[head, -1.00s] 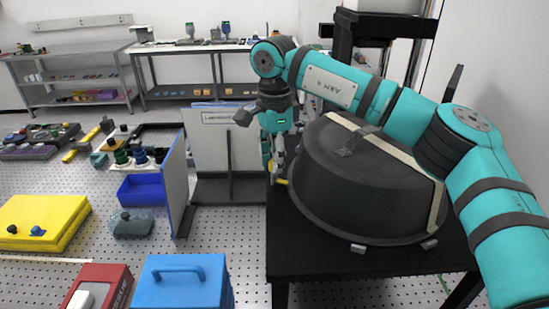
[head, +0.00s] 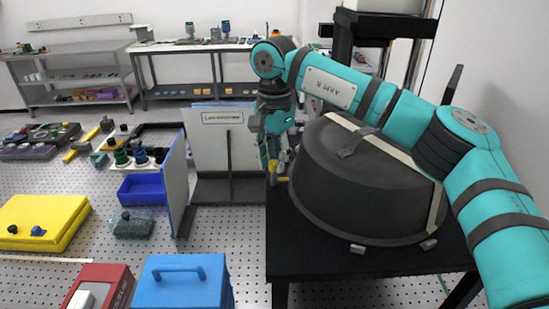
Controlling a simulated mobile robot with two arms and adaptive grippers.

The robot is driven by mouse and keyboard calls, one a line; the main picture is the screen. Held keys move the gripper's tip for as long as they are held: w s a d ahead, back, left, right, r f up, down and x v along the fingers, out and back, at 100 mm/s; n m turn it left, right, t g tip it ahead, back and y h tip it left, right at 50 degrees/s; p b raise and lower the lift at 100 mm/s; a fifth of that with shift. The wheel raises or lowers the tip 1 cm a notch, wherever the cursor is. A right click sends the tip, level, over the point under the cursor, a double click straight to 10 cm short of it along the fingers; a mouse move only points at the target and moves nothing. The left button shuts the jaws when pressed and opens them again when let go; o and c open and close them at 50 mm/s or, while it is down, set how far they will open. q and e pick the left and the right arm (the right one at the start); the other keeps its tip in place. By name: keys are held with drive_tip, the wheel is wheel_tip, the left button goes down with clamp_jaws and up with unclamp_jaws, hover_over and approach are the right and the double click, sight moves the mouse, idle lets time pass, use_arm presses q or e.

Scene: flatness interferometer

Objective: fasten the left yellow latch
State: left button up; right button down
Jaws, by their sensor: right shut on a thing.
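A dark round chamber with a domed lid (head: 365,195) sits on a black table. The left yellow latch (head: 272,167) is at its left rim, small and partly covered by the gripper. Its yellow part stands about upright between the fingers, and a little more yellow shows just beside it, against the rim. My right gripper (head: 275,160) comes down from above at the left side of the chamber and is shut on the latch. The exact finger contact is too small to make out. My left gripper is not in view.
The black table (head: 330,263) has bare room in front of the chamber. A white panel on a stand (head: 225,150) is left of the gripper. A blue case (head: 185,280), a red box (head: 100,288) and a yellow case (head: 42,220) lie farther left and nearer.

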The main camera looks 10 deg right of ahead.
sight(274, 162)
drive_tip(key=c, duration=1.1)
unclamp_jaws()
wheel_tip(274, 162, up, 12)
